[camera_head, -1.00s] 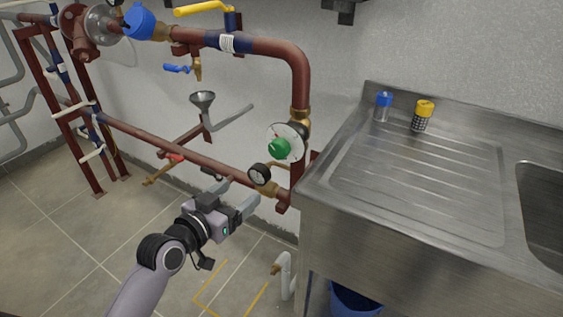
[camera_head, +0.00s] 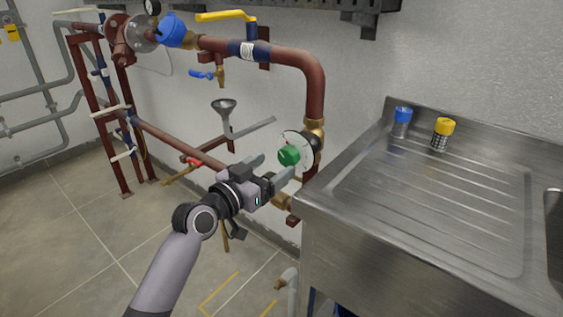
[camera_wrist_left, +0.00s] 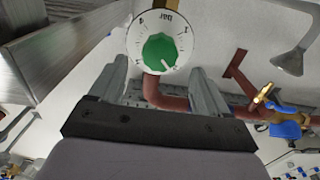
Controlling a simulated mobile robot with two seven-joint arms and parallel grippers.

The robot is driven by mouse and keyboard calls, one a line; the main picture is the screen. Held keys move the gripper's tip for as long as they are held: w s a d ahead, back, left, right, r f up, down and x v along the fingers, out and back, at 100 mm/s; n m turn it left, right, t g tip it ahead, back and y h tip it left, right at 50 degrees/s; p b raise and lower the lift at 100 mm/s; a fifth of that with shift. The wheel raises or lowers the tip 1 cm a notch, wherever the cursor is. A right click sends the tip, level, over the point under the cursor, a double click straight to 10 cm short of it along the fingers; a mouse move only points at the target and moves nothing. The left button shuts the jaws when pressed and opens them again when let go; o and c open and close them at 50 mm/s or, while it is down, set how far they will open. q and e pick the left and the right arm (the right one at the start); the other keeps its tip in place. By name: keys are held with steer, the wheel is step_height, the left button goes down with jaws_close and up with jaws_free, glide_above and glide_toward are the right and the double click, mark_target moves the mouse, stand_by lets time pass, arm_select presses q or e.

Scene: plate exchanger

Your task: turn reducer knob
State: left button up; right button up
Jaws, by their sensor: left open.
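The reducer knob (camera_head: 289,155) is green and sits in front of a round white dial on the red pipe, left of the sink. In the left wrist view the green knob (camera_wrist_left: 160,50) shows face on, with the dial (camera_wrist_left: 184,36) marked "bar" around it. My left gripper (camera_head: 270,168) is open and empty, just left of and below the knob. In the left wrist view its two fingers (camera_wrist_left: 158,78) stand apart, with the knob beyond them and between their lines. I see no contact with the knob. My right gripper is not in view.
The steel sink (camera_head: 400,245) stands close on the right, its corner near my gripper. Red pipes (camera_head: 314,90) run above and below the knob. A yellow-handled valve (camera_head: 227,16) and a grey funnel (camera_head: 224,106) are to the left. The floor at left is clear.

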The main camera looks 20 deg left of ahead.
mark_target(285, 158)
arm_select(q)
steer(key=shift+x, duration=2)
steer(key=c, duration=1)
